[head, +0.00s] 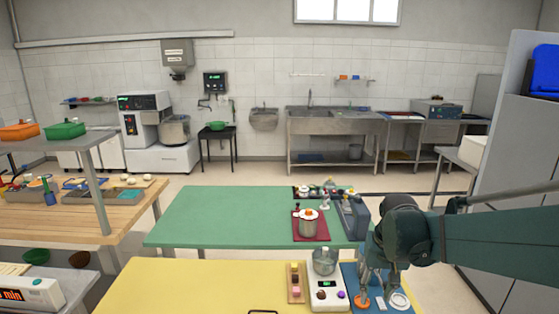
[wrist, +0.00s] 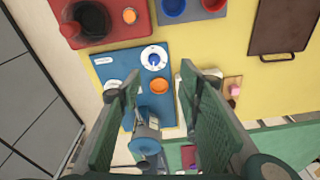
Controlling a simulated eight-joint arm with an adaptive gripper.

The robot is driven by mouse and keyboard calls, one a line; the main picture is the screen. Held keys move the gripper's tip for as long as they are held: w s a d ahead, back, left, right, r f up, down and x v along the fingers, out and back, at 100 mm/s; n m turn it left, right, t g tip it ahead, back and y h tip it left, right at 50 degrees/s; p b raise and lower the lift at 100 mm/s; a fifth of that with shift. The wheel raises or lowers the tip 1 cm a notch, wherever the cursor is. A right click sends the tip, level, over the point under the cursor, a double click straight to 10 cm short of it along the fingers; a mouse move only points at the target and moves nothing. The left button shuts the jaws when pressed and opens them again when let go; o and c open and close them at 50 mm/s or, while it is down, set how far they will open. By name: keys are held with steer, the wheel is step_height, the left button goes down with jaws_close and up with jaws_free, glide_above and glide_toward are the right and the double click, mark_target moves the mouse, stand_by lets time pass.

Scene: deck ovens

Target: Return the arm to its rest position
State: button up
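My arm reaches in from the right in the head view. My gripper (head: 376,286) points down over the blue mat (head: 379,308) at the front right of the yellow table (head: 190,285). In the wrist view, the two green fingers of my gripper (wrist: 162,84) are wide apart with nothing held between them. An orange disc (wrist: 159,86) and a white round dish with a dark blue centre (wrist: 154,57) show beyond the gap, on the blue mat (wrist: 112,47). The exact height above the mat is hard to tell.
A scale with a clear bowl (head: 325,262) stands left of my gripper. A tall grey panel (head: 500,130) stands at right. Open floor lies behind the green table.

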steer(key=s+a+r+n+t, duration=0.1)
steer(key=s+a+r+t, duration=0.2)
steer(key=s, duration=0.6)
steer(key=s+a+r+n+t, duration=0.1)
steer(key=s+a+r+t, duration=0.1)
steer(key=s, duration=0.7)
steer(key=shift+a+r+t, duration=0.4)
steer(key=shift+a+r, duration=0.1)
steer(key=shift+r, duration=0.3)
stand_by(2.2)
